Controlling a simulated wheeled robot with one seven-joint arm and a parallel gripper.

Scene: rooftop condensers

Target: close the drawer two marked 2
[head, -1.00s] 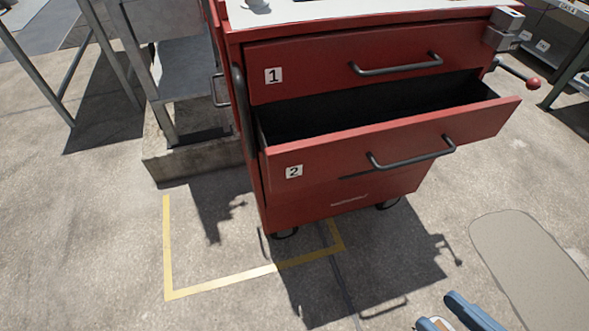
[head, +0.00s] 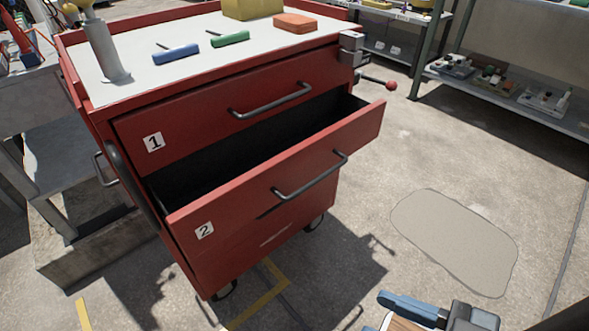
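The red tool cart holds drawer two (head: 285,195), marked with a white label 2 (head: 204,231). This drawer is pulled well out, and its dark inside shows. A dark bar handle (head: 312,178) crosses its front. Drawer one (head: 235,110), marked 1, is above it and shut. Part of my gripper (head: 405,312), with blue and tan parts, shows at the bottom edge, right of and nearer than the drawer. It is apart from the handle. Its fingertips are mostly cut off, so whether it is open or shut is unclear.
The cart top (head: 130,95) carries a blue-handled tool (head: 176,53), a green-handled tool (head: 230,38) and an orange block (head: 295,22). A grey bench (head: 60,165) stands left. Shelving (head: 510,105) stands back right. The floor around a grey patch (head: 455,240) is clear.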

